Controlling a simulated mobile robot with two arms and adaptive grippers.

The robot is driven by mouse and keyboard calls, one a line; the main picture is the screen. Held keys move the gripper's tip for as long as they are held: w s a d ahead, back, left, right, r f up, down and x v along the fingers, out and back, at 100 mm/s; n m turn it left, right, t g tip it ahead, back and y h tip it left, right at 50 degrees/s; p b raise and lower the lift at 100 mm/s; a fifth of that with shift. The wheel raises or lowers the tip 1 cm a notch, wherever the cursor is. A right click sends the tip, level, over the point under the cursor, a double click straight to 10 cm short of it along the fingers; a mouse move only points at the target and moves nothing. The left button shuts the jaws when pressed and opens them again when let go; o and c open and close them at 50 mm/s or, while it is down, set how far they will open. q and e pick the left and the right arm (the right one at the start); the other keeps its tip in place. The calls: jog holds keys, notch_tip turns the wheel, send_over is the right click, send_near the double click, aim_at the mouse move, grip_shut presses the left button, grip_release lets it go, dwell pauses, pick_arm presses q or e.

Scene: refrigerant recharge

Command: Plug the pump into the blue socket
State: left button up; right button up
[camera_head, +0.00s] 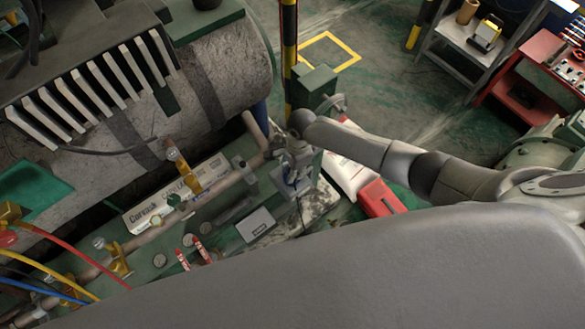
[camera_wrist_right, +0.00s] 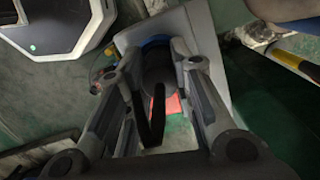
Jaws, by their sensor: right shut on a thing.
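My right gripper (camera_wrist_right: 158,58) is shut on the dark plug (camera_wrist_right: 157,76), and a black cord (camera_wrist_right: 158,112) hangs from it. The plug is right in front of a grey housing (camera_wrist_right: 212,52) with a blue rim, the blue socket (camera_wrist_right: 156,42). Whether the plug is in the socket or only close to it cannot be told, as the fingers and plug cover the opening. In the head view the right gripper (camera_head: 299,160) points down at the grey-and-blue socket area beside the pipe, its fingers small and partly hidden. The pump cannot be made out. My left gripper is out of view.
A green bench with a copper pipe (camera_head: 140,240), brass valves, a long white label box and red markers (camera_head: 201,250) lies left of the gripper. A yellow-black post (camera_head: 289,50) stands behind it. A red box (camera_head: 379,199) and white sack lie to the right.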

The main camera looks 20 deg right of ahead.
jog(key=shift+f, duration=0.45)
jog(key=o, duration=1)
